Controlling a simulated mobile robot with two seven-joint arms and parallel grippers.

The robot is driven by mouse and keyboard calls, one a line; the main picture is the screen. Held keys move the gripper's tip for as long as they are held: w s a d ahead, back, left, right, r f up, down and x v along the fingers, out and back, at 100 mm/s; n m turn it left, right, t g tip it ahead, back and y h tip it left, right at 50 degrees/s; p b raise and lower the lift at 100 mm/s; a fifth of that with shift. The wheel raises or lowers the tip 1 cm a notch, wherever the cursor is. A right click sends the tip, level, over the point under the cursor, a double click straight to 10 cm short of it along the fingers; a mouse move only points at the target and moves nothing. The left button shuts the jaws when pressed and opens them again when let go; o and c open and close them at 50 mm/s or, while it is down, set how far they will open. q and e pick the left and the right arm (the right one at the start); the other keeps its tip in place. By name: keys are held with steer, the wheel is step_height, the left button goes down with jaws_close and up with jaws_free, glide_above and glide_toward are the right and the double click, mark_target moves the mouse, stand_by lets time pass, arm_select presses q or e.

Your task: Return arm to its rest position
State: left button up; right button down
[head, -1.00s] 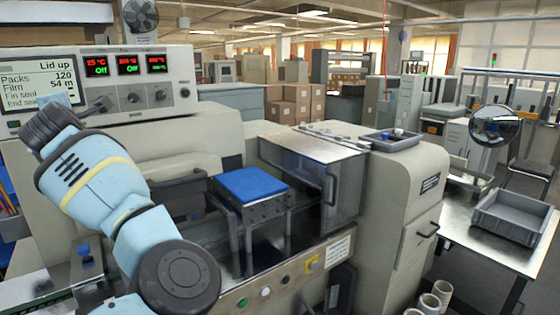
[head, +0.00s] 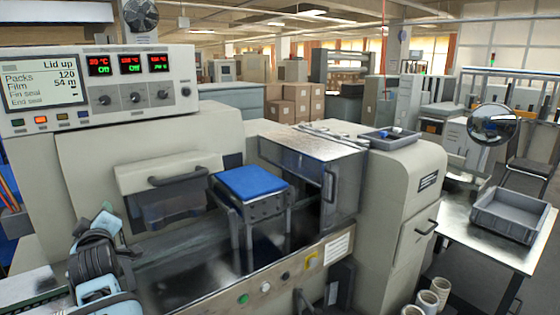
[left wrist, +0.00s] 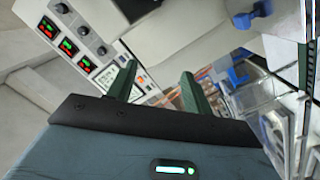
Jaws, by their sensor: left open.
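My left arm (head: 97,262) is folded low at the left edge of the head view, in front of the wrapper machine. Its gripper cannot be made out there. In the left wrist view the left gripper (left wrist: 160,80) has its two green fingers apart, with nothing between them. The machine's control panel (left wrist: 88,45) shows beyond the fingers there, tilted. In the head view the wrapper (head: 100,160) is fully visible above the arm, and its screen (head: 45,88) reads "Lid up". My right arm and gripper are not in view.
A blue-topped block (head: 250,182) stands on legs at the machine's middle, beside a clear-sided cover (head: 325,165). A small tray (head: 392,138) lies on the machine's right top. A grey bin (head: 515,215) sits on the table at right. White rolls (head: 428,302) stand below.

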arm_select(q)
steer(key=s+d+f+m+h, duration=0.2)
steer(key=s+d+f+m, duration=0.2)
steer(key=f, duration=0.5)
steer(key=s+d+f+m+h, duration=0.3)
steer(key=s+d+f+m, duration=0.15)
steer(key=f, duration=0.45)
steer(key=s+d+f+m+h, duration=0.2)
steer(key=s+d+f+m, duration=0.25)
steer(key=f, duration=0.45)
steer(key=s+d+f+m+g+h, duration=0.1)
steer(key=s+d+f, duration=0.3)
steer(key=s, duration=0.4)
steer(key=s+d+f+m+g+h, duration=0.2)
steer(key=s+d+f, duration=0.3)
steer(key=s, duration=0.3)
steer(key=s+d+f+m+g+h, duration=0.1)
steer(key=s+d+f, duration=0.3)
steer(key=s, duration=0.4)
steer(key=shift+s+d+f+m+g+h, duration=0.2)
steer(key=shift+d+f+m+g+h, duration=0.15)
steer(key=shift+h, duration=0.35)
steer(key=shift+d, duration=0.1)
